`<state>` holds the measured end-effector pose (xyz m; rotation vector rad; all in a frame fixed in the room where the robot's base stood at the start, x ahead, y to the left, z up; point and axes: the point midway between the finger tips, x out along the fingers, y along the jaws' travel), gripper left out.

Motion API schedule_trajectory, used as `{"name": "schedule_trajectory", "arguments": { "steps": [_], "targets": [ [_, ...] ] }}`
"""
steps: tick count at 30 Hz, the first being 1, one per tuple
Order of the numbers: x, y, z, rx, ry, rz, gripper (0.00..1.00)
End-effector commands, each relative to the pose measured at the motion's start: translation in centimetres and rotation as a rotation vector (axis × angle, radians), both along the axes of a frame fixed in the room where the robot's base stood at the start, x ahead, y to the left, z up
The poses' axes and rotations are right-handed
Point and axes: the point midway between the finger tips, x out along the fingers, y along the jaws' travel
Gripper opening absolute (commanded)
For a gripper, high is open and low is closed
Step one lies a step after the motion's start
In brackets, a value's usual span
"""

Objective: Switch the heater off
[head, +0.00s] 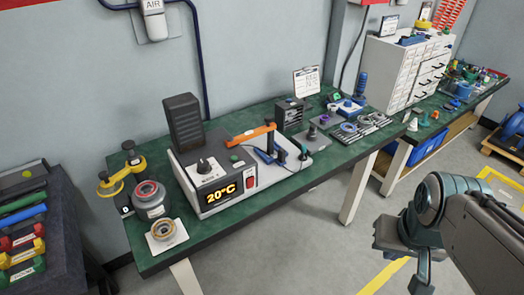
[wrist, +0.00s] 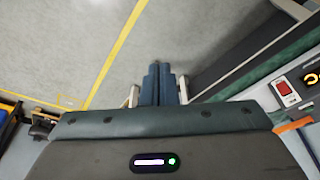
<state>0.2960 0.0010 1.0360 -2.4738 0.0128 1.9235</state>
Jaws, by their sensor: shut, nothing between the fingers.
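The heater (head: 212,203) is a white and grey box on the green bench. Its lit amber display reads 20°C. A red rocker switch (head: 250,183) sits right of the display, and a black knob (head: 203,165) is on its top panel. The switch also shows at the right edge of the wrist view (wrist: 284,88); which way it is tipped I cannot tell. My gripper (head: 421,283) is in front of the bench, over the floor, well to the right of the heater. In the wrist view its fingers (wrist: 159,70) are together, empty, touching nothing.
The green bench (head: 235,226) runs along the wall. A metal pot (head: 150,200) and yellow clamp (head: 120,178) stand left of the heater. An orange-handled tool (head: 254,133) lies behind it. White drawers (head: 402,75) stand farther right. The floor before the bench is clear.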

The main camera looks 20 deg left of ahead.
Motion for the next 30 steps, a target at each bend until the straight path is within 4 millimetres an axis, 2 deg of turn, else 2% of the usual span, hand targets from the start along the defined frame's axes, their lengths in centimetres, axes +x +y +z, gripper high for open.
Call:
{"name": "schedule_trajectory", "arguments": {
  "steps": [10,14,17,24,30],
  "targets": [
    [0.0,0.1,-0.1,0.001,-0.003,0.002,0.0],
    [1.4,1.4,-1.1,0.026,-0.042,0.049,0.0],
    [3.7,4.1,-2.8,0.071,-0.122,0.131,0.0],
    [10.6,13.3,-7.1,0.175,-0.425,0.329,0.0],
    [14.1,19.7,-10.3,0.157,-0.675,0.401,0.0]
  ]
}}
